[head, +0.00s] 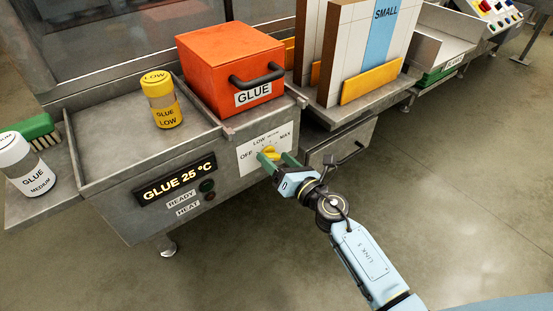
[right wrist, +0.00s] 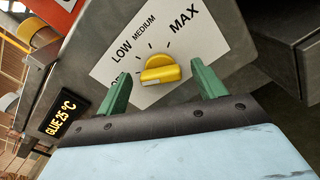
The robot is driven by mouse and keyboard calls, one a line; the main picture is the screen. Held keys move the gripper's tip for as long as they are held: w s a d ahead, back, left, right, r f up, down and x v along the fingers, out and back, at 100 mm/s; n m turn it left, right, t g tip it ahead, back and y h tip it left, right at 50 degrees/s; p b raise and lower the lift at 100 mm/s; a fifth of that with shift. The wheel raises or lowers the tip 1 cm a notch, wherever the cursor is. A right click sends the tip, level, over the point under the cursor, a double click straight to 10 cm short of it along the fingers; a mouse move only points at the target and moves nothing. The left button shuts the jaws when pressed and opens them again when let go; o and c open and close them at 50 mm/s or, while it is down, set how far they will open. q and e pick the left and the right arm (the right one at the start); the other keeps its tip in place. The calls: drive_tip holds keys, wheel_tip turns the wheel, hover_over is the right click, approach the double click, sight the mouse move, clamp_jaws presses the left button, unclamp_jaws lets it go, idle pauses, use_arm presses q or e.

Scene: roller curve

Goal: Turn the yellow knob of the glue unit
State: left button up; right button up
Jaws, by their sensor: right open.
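The yellow knob (head: 270,153) sits on a white dial plate (head: 279,138) on the front of the glue unit (head: 110,205). The plate is marked OFF, LOW, MEDIUM and MAX. In the right wrist view the knob (right wrist: 160,70) lies between the two green fingertips of my right gripper (right wrist: 160,88), with a gap on each side. In the head view my right gripper (head: 276,165) is open in front of the knob. In the right wrist view the knob's white mark is at its left end, toward the partly hidden OFF side. My left gripper is not in view.
The display (head: 178,180) reads GLUE 25 °C, above the READY and HEAT lamps. An orange GLUE box (head: 215,62) and a yellow GLUE LOW bottle (head: 161,98) stand on top. A white GLUE MEDIUM bottle (head: 24,165) and a green brush (head: 36,130) are at left.

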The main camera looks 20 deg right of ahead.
drive_tip(key=shift+w+a, duration=0.1)
drive_tip(key=shift+w, duration=0.2)
drive_tip(key=c, duration=1)
